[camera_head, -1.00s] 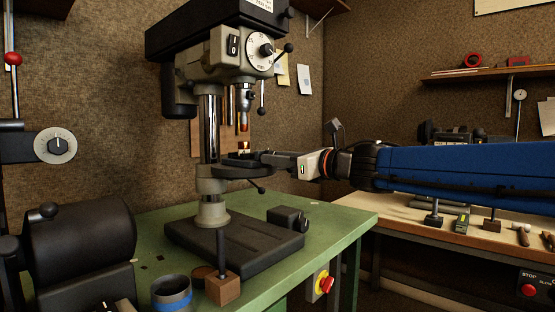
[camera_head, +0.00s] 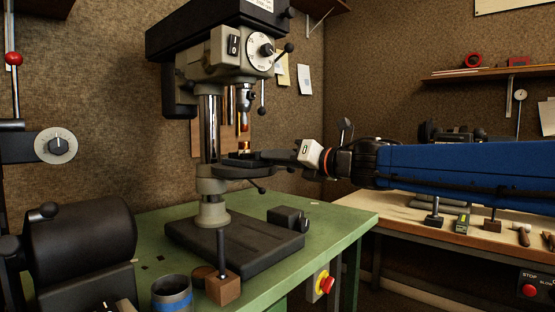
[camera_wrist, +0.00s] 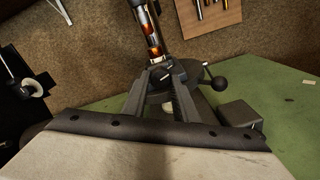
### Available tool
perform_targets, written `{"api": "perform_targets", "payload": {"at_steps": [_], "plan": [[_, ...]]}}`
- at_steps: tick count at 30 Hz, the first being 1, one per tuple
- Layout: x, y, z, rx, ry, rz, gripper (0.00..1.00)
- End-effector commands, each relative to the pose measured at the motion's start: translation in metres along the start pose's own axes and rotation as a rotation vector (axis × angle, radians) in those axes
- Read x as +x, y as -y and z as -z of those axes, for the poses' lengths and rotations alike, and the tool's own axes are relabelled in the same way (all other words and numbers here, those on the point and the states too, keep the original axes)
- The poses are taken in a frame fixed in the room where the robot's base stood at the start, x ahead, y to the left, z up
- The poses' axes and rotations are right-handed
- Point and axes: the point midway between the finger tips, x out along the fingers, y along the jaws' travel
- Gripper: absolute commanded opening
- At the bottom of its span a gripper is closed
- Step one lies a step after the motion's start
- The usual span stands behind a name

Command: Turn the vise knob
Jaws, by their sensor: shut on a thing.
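My gripper (camera_head: 252,158) reaches in from the right at the height of the drill press table (camera_head: 240,171). In the wrist view my gripper (camera_wrist: 162,74) has its two dark fingers converging on a small dark knob (camera_wrist: 161,70), taken as the vise knob, and is shut on it. The fingers cover much of the knob. The vise body is hard to make out in the head view. A small brass-coloured piece (camera_head: 244,147) shows just above the fingertips, below the drill chuck.
The drill press column (camera_head: 209,130) stands close to the left of my gripper. A ball-ended lever (camera_wrist: 219,83) is beside the fingers. A grinder-like machine (camera_head: 80,245) is at left.

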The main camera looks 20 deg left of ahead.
Motion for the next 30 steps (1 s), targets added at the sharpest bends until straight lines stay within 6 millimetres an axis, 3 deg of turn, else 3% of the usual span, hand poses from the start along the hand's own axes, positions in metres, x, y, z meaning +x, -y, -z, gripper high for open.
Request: {"api": "perform_targets", "payload": {"at_steps": [12,29,30], "plan": [[-0.0001,0.0005,0.0004,0.204,-0.008,0.001,0.04],[0.0,0.0006,0.0005,0.235,-0.009,0.001,0.04],[0.0,0.0006,0.0005,0.235,-0.009,0.001,0.31]]}}
